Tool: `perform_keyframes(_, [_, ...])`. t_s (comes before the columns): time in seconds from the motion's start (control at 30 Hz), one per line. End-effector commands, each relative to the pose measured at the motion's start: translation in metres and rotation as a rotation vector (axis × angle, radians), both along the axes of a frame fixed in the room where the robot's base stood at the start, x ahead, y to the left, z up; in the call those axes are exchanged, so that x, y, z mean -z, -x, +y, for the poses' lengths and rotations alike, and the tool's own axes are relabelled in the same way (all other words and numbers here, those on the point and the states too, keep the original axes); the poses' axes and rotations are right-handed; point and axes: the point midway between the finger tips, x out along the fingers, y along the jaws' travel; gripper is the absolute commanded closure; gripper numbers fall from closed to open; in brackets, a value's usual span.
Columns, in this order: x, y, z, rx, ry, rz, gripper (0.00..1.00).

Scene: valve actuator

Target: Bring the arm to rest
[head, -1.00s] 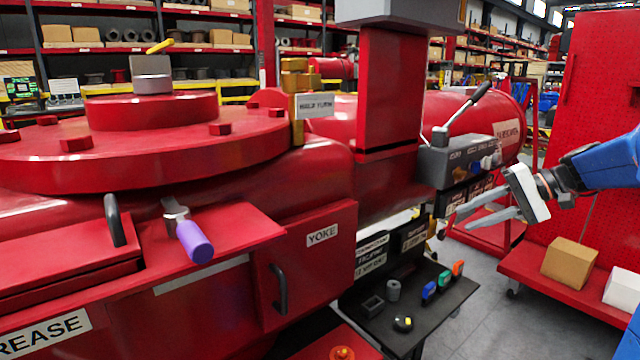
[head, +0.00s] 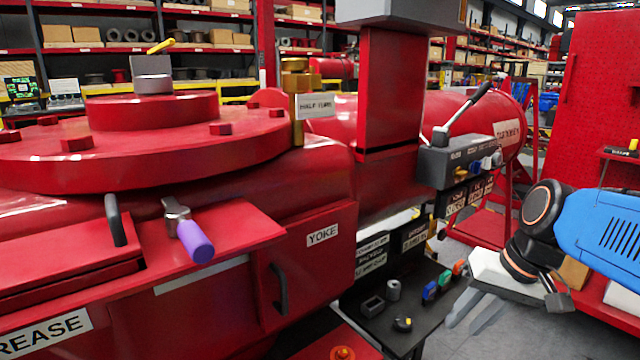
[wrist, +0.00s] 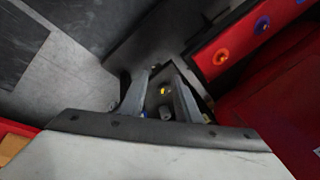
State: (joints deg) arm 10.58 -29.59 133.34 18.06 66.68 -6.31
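My gripper (head: 463,324) hangs in the lower right of the head view, a white palm with two grey fingers pointing down and left. My blue arm link (head: 608,235) comes in from the right edge. In the wrist view the gripper (wrist: 157,80) has its two fingers apart, with no object held between them. It is in the air to the right of the black tool shelf (head: 447,314), and the shelf's small items show beyond the fingers in the wrist view.
The red valve actuator (head: 250,210) fills the left and middle. A purple-handled tool (head: 193,240) lies on its ledge. A grey lever block (head: 447,162) stands near the gripper. A red cart (head: 590,312) with a box (head: 574,272) is at right. Grey floor shows between.

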Motion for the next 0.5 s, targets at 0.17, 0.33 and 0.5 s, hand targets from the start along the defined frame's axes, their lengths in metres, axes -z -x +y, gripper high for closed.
perform_keyframes(0.17, [0.018, 0.032, -0.003, -0.042, 0.115, -0.062, 0.7])
perform_keyframes(0.33, [0.034, 0.055, -0.009, -0.079, 0.211, -0.128, 0.7])
perform_keyframes(0.5, [0.045, 0.069, -0.015, -0.107, 0.277, -0.179, 0.7])
